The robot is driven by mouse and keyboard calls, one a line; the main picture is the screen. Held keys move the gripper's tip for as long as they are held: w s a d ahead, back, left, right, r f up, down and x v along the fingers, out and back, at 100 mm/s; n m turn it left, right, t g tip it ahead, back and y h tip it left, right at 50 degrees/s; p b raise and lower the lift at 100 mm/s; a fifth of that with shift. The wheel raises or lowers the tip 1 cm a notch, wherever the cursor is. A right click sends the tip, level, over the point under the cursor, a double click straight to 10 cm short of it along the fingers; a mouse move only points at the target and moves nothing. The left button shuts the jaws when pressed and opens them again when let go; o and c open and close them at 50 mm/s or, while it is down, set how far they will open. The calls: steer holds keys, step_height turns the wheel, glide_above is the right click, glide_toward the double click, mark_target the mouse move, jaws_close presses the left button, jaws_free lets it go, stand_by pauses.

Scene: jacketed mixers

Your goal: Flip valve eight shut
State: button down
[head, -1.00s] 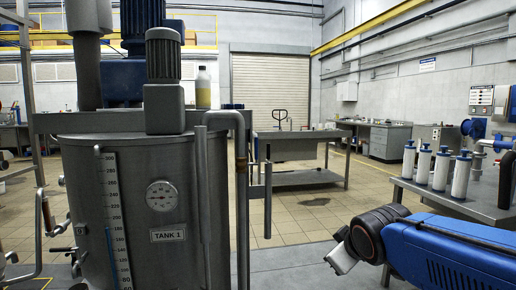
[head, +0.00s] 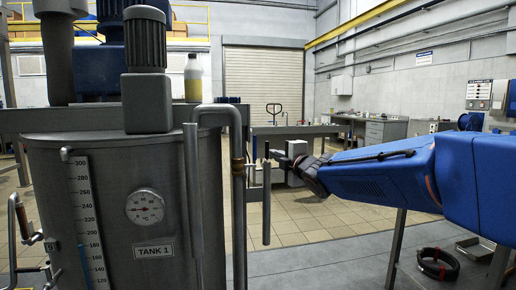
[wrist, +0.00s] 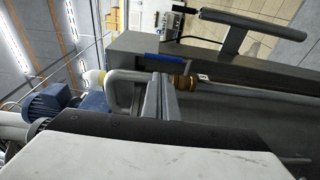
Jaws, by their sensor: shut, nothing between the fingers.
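My gripper (head: 274,155) is shut and empty, just right of the bent pipe (head: 237,205) beside Tank 1 (head: 110,215). In the wrist view its narrow grey fingers (wrist: 160,98) lie together, in front of or near a brass fitting (wrist: 183,82). A brass fitting (head: 238,168) also shows on the bent pipe in the head view. A small pale tag (wrist: 203,77) sits by the fitting, too small to read. A blue bar (wrist: 170,58), possibly a lever, lies just above the fitting in the wrist view. I cannot tell which part is valve eight; contact is not clear.
A motor (head: 145,45) and a yellowish bottle (head: 193,78) stand over the tank. A black coil (head: 438,264) lies at lower right. Tiled floor (head: 315,215) is open behind the pipe.

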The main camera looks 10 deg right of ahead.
stand_by(0.3)
steer(key=w+a, duration=0.2)
steer(key=w, duration=1.1)
steer(key=shift+w+a, duration=0.35)
steer(key=shift+w+r, duration=0.3)
steer(key=shift+w, duration=0.6)
steer(key=shift+w+r, duration=0.25)
steer(key=shift+w, duration=0.65)
steer(key=shift+s, duration=0.1)
